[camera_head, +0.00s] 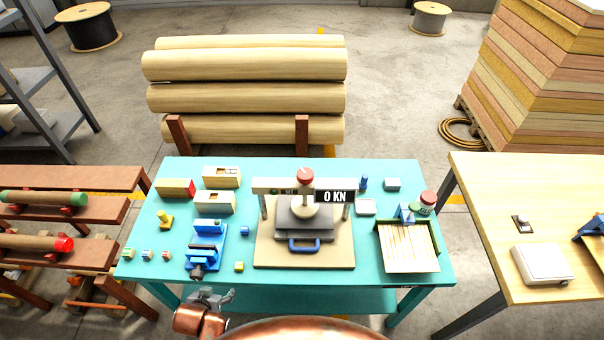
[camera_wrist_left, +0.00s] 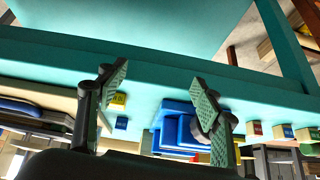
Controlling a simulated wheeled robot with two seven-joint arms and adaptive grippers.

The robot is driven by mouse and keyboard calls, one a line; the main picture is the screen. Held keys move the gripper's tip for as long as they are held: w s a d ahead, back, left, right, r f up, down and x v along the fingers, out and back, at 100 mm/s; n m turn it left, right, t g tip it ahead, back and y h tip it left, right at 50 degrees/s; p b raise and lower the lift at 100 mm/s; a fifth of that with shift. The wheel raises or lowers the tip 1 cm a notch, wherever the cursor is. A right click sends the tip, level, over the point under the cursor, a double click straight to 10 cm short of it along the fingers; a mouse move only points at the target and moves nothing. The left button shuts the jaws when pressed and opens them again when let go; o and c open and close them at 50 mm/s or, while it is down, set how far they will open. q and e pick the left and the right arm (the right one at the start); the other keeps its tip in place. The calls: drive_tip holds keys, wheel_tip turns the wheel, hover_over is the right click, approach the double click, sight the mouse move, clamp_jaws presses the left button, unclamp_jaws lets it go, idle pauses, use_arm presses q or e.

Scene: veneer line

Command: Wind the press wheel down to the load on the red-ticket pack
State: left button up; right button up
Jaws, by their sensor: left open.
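The press (camera_head: 263,205) stands on a light board in the middle of the teal table. A red-topped post (camera_head: 305,176) rises above its crossbeam, with a pale round part (camera_head: 304,206) below. Dark grey plates (camera_head: 290,224) with a blue handle lie under it. The display (camera_head: 335,197) reads 0 KN. I cannot make out a red ticket in the press; a wooden block with a red end (camera_head: 176,188) lies at the back left. My left gripper (camera_head: 214,297) is open and empty at the table's front edge, left of the press; its spread fingers show in the left wrist view (camera_wrist_left: 160,95).
A blue vise (camera_head: 206,246) stands left of the press, near a yellow cube (camera_head: 239,266). Wooden blocks (camera_head: 214,201) lie behind it. A tray of strips (camera_head: 408,247) is at the right. Logs (camera_head: 245,98) lie behind the table.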

use_arm(q)
drive_tip(key=w+d+r+t, duration=0.2)
drive_tip(key=w+r, duration=0.2)
drive_tip(key=r, duration=0.1)
drive_tip(key=m+t+h, duration=0.4)
drive_tip(key=t+h, duration=0.3)
drive_tip(key=h, duration=0.1)
approach(309, 169)
drive_tip(key=shift+w+a+f, duration=0.1)
drive_tip(key=shift+w+f, duration=0.2)
drive_tip(key=shift+f, duration=0.35)
drive_tip(key=shift+w+d+r, duration=0.15)
drive_tip(key=shift+w+d, duration=0.1)
drive_tip(key=shift+x, duration=3.45)
use_arm(e)
drive_tip(key=shift+a+r, duration=0.1)
drive_tip(key=shift+r, duration=0.15)
